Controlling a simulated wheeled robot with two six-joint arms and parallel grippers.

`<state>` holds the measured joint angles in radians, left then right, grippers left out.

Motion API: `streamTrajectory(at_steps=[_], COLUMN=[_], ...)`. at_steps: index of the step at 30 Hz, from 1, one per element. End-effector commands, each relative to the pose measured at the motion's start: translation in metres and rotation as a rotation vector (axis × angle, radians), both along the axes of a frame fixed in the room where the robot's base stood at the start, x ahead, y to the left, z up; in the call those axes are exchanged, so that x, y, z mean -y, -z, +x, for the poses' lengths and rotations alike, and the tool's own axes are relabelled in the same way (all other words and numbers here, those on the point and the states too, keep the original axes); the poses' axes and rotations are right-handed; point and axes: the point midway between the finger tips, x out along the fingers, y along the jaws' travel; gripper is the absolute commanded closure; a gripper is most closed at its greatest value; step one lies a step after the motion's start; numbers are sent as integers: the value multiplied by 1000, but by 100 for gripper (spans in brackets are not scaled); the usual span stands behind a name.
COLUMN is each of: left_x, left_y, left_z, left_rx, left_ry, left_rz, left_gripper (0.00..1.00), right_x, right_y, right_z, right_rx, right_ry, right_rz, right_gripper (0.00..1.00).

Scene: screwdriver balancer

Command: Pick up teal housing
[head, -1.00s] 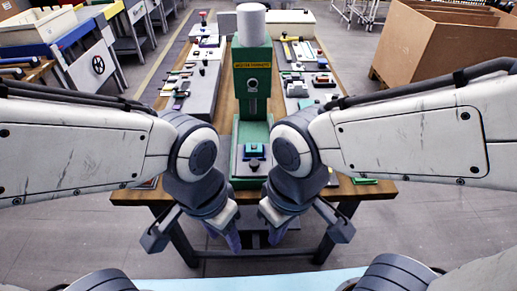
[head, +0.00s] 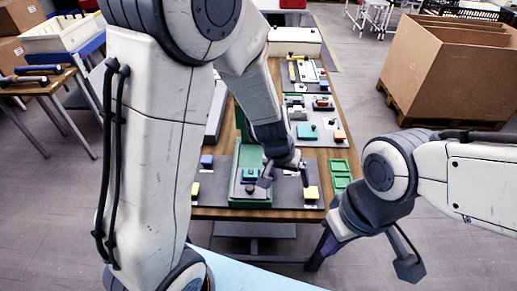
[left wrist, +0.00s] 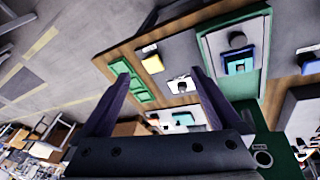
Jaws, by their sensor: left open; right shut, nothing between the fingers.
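The teal housing (head: 306,131) looks like a flat teal block with a dark knob, lying on a grey mat on the right side of the bench. In the left wrist view a teal piece (left wrist: 183,118), apparently the same one, shows between the finger bases, partly hidden by my gripper body. My left gripper (head: 288,172) is open and empty, nearer to me than the housing, above the near part of the bench. Its spread fingers also show in the left wrist view (left wrist: 163,78). My right gripper (head: 333,244) is shut and empty, low off the bench's near right corner.
A green press base (head: 250,190) with a blue part (head: 250,173) stands left of my left gripper. A yellow block (head: 311,193) and green trays (head: 340,175) lie near the right edge. A cardboard box (head: 450,70) stands right of the bench.

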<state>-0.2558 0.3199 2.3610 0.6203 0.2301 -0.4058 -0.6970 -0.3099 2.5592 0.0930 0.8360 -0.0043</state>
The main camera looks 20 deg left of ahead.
Motion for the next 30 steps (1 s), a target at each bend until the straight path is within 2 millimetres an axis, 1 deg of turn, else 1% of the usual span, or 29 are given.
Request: streamTrajectory(at_steps=[1, 2, 3, 6, 9, 10, 13, 21, 27, 30], left_x=[-25, -39, -57, -96, -121, -125, -134, -136, -137, -137], left_y=[-11, -8, -4, 7, 15, 17, 28, 69, 80, 92], left_z=[18, 27, 36, 49, 54, 55, 57, 68, 73, 77], left_rx=[3, 12, 21, 31, 36, 37, 38, 38, 39, 38], left_ry=[-89, -132, -186, -289, -349, -361, -379, -379, -377, -378], left_rz=[24, 40, 63, 121, 162, 170, 185, 186, 186, 186], left_gripper=[3, 3, 3, 3, 3, 3, 3, 3, 3, 3], right_x=[0, 0, 0, 0, 0, 0, 0, 0, 0, 0], right_y=[-34, -42, -51, -67, -75, -76, -72, -44, -39, -33], right_z=[0, 0, 0, 0, 0, 0, 0, 0, 0, 0], right_rx=[0, 0, 0, -1, -1, -1, -1, -1, -1, -1], right_ry=[-1, -1, -1, -2, -2, -2, -2, 3, 4, 5], right_rz=[0, 0, 0, -1, -1, -1, -1, -1, -1, -1], right_gripper=[100, 100, 100, 100, 100, 100, 100, 100, 100, 100])
